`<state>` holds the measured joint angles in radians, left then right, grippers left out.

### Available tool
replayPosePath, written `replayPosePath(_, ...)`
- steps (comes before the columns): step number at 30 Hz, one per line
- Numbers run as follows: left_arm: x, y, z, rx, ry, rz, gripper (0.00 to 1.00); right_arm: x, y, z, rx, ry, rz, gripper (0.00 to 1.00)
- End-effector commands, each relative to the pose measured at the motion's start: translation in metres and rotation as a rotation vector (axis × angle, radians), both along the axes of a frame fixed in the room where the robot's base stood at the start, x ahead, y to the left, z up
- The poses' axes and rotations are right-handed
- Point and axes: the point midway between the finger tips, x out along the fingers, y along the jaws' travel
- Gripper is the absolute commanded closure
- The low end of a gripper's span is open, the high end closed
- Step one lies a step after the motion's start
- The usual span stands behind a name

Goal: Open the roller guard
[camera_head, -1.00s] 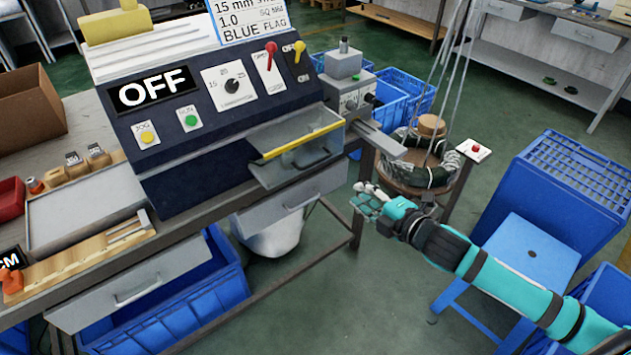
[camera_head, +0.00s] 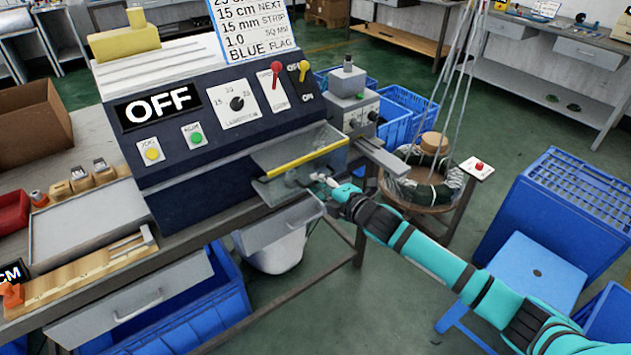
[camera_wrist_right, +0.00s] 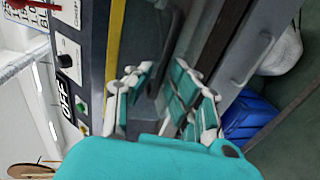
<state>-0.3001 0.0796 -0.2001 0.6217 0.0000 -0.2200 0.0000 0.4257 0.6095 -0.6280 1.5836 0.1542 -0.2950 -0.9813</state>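The roller guard (camera_head: 292,152) is a clear panel with a yellow edge strip on the right front of the dark machine. It hangs lowered over the roller opening. My right gripper (camera_head: 320,181) is at the guard's lower front, just below the yellow strip. In the right wrist view my right gripper (camera_wrist_right: 167,88) has its fingers spread apart. A dark bar, seemingly the guard's handle (camera_wrist_right: 163,68), lies between the fingers, and I see no clear grip on it. The yellow strip (camera_wrist_right: 112,45) runs beside the left finger. My left gripper is not in view.
The machine panel reads OFF (camera_head: 158,105) and carries a red lever (camera_head: 275,75) and a yellow lever (camera_head: 303,70). A grey box unit (camera_head: 349,100) stands right of the guard. A white bin (camera_head: 275,245) hangs below. Open floor lies in front.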

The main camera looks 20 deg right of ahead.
Motion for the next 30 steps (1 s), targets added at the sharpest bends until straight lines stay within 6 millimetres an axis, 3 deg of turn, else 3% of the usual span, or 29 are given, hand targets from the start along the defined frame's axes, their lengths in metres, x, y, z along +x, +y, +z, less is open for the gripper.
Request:
replayPosePath(6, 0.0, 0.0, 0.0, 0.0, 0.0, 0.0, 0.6, 0.016, 0.006, -0.004, 0.001, 0.0, 0.0, 0.81)
replayPosePath(15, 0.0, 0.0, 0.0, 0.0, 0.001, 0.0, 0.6, 0.018, 0.006, -0.004, 0.0, 0.0, 0.0, 0.81)
replayPosePath(20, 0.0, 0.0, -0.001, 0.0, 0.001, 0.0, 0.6, 0.018, 0.006, -0.004, 0.001, 0.001, 0.0, 1.0)
replayPosePath(30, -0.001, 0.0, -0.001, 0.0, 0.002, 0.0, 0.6, 0.017, 0.006, -0.005, 0.001, 0.001, 0.0, 1.0)
